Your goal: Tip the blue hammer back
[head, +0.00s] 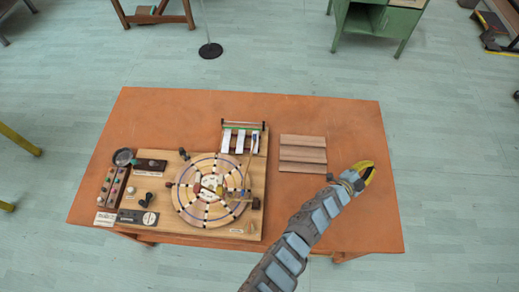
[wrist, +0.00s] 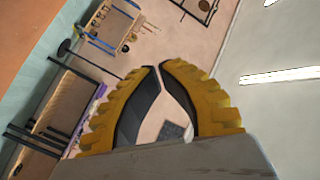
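A wooden board (head: 143,218) with a round, ringed percussion disc (head: 212,190) lies on the left and middle of the orange table. At its back right stands a small rack with several white hammers or keys (head: 240,140). The rightmost one carries a dark blue mark (head: 255,143) and may be the blue hammer; it is too small to be sure how it is tilted. My gripper (head: 368,170) is above the table's right side, well away from the rack. Its yellow fingers (wrist: 157,67) curve together in the wrist view, tips almost meeting, with nothing between them.
A ridged brown wooden block (head: 303,154) lies between the rack and my gripper. Small knobs and a dark round cup (head: 123,157) sit at the board's left. The orange table (head: 330,115) is bare along its back and right. A green desk (head: 375,22) stands beyond.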

